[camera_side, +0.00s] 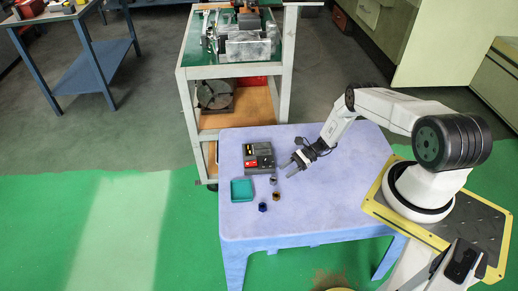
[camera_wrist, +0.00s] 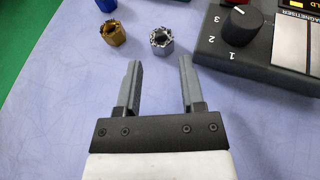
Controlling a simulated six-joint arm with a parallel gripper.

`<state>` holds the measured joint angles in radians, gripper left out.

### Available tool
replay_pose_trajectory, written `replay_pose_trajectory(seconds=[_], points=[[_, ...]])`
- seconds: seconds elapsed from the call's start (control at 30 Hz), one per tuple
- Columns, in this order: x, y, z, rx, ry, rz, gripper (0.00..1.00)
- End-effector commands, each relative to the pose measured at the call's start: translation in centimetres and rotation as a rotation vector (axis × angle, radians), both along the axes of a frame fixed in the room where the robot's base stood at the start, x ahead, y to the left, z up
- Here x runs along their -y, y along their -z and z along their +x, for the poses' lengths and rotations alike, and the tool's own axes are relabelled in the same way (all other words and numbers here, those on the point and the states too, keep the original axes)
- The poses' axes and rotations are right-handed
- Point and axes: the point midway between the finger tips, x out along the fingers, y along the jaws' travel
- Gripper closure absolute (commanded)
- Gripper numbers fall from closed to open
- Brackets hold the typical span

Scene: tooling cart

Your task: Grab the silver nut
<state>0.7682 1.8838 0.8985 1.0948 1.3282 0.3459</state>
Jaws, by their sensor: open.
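The silver nut (camera_wrist: 161,41) stands on the pale blue table in the wrist view, just beyond my gripper's fingertips and roughly between their lines. It also shows in the side view (camera_side: 273,180) as a small grey piece. My gripper (camera_wrist: 160,72) is open and empty, its two grey fingers apart. In the side view my gripper (camera_side: 290,168) hangs over the table, right of the silver nut. A gold nut (camera_wrist: 113,33) stands to the left of the silver one, with a clear gap between them. A blue nut (camera_wrist: 106,4) is partly cut off at the top edge.
A dark magnetiser box (camera_wrist: 235,45) with a knob lies close to the right finger. A green square tray (camera_side: 242,190) sits on the table (camera_side: 330,205) left of the nuts. A tooling cart (camera_side: 287,90) stands behind. The table's front right is clear.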

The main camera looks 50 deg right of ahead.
Motion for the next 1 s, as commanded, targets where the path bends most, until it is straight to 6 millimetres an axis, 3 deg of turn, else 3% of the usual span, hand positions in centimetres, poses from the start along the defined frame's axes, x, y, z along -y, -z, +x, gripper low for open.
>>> replay_pose_trajectory(seconds=[0.37, 0.73, 1.0], points=[[-0.9, 0.4, 0.4, 0.0, 0.0, -0.001, 0.5], [-4.2, 1.9, 1.9, 0.0, -0.002, -0.001, 0.5], [-4.8, 2.2, 2.2, 0.001, 0.001, -0.001, 0.5]])
